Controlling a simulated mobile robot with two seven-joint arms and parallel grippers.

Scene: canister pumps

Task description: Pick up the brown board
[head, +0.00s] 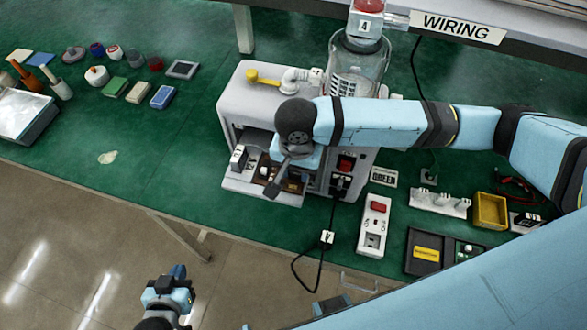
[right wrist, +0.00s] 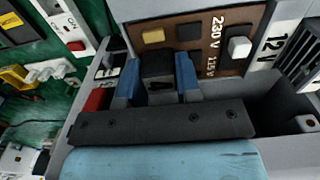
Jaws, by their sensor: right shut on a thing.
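In the head view my right gripper (head: 288,184) reaches down into the opening and hides part of the board. My left gripper (head: 170,283) is over the floor, away from the table; its jaws are unclear.
Grey walls and a "12 V" label (right wrist: 281,38) flank the board closely. A white switch box (head: 374,225), a yellow tray (head: 491,210) and a black cable (head: 325,240) lie right of the machine. The green table (head: 150,160) is mostly clear to its left.

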